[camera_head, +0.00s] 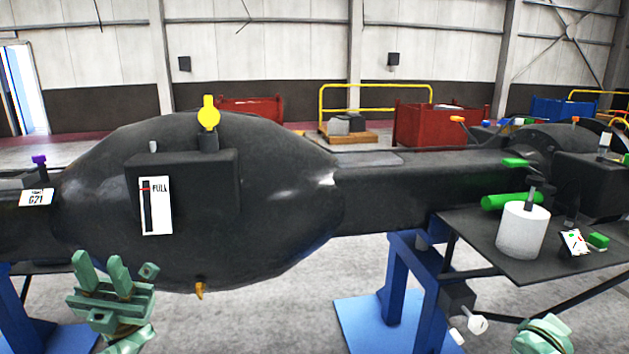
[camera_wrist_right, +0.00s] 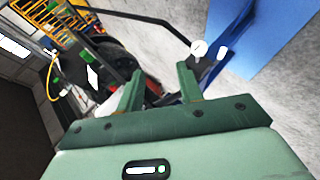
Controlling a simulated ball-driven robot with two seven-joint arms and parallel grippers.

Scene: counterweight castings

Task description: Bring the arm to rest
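My left gripper (camera_head: 99,260) is at the lower left of the head view, in front of the black casting (camera_head: 270,170). Its two green fingers stand apart with nothing between them. My right gripper shows only in part at the bottom right of the head view (camera_head: 542,338). In the right wrist view its fingers (camera_wrist_right: 159,72) are apart and no object is seen held between them. Most of both arms is outside the head view.
The casting carries a yellow valve (camera_head: 208,113) and a FULL gauge (camera_head: 156,205). Blue stands (camera_head: 395,285) are below. At right, a dark shelf (camera_head: 470,238) holds a white cylinder (camera_head: 522,230) and a green cylinder (camera_head: 503,201). Grey floor shows in front.

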